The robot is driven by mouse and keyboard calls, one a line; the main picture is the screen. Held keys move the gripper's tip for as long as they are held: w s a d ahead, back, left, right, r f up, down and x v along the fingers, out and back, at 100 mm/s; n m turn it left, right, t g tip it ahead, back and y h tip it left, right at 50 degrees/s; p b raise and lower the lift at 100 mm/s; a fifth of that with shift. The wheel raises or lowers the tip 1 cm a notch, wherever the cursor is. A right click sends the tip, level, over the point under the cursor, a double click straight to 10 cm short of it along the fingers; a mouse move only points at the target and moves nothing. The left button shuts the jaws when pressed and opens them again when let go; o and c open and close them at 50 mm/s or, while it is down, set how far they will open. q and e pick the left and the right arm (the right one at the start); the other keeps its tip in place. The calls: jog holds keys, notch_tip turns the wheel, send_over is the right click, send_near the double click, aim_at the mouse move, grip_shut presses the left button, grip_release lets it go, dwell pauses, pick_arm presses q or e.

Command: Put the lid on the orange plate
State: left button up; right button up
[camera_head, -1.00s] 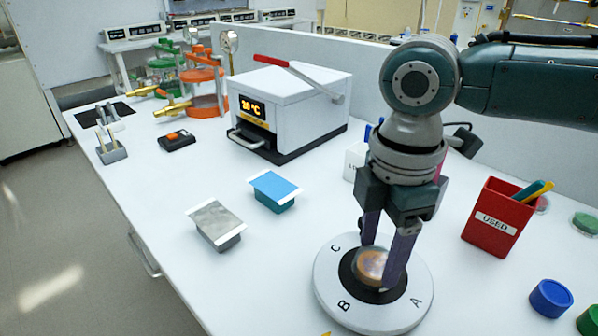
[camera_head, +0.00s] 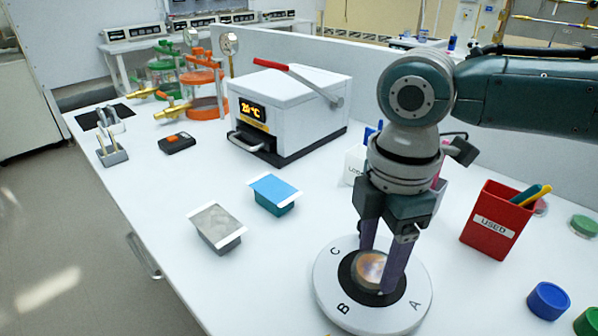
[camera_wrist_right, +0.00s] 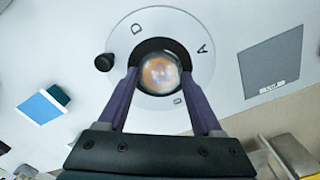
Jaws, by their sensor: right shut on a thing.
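A round clear lid (camera_wrist_right: 160,72) with an orange-brown tint sits between the fingertips of my right gripper (camera_head: 379,270). It also shows in the head view (camera_head: 369,266). The fingers are shut on its sides, over the dark centre of a white turntable (camera_head: 333,292) lettered A, B, C and D. The orange plate seems to be under the lid, as orange shows through; I cannot tell plate from lid, or whether they touch. My left gripper is not in view.
A red USED bin (camera_head: 496,219) with pens stands right of the turntable. Blue (camera_head: 549,300) and green (camera_head: 590,322) caps lie at the front right. Blue-topped (camera_head: 273,194) and grey-topped (camera_head: 216,227) blocks are to the left, and a white heater box (camera_head: 290,112) stands behind. Bare bench lies between.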

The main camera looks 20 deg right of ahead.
jog(key=o, duration=1.5)
jog(key=shift+r, duration=0.1)
notch_tip(320, 180, up, 10)
jog(key=s+a+f+m+t+y+p, duration=0.25)
jog(key=s+a+f+m, duration=0.25)
jog(key=s+a, duration=0.45)
jog(key=s+d+m+t+h, duration=0.1)
jog(key=s+d+m+h, duration=0.1)
jog(key=s+d+m, duration=0.6)
jog(key=shift+m, duration=0.5)
jog(key=r+p, duration=1.2)
jog(key=r, duration=0.1)
jog(key=w+a+r+p, duration=0.1)
jog(key=r+p, duration=1.1)
jog(key=p, duration=0.1)
jog(key=r+p, duration=1.3)
jog(key=shift+w+a+r, duration=0.25)
jog(key=shift+a+r, duration=0.1)
jog(key=shift+a, duration=0.05)
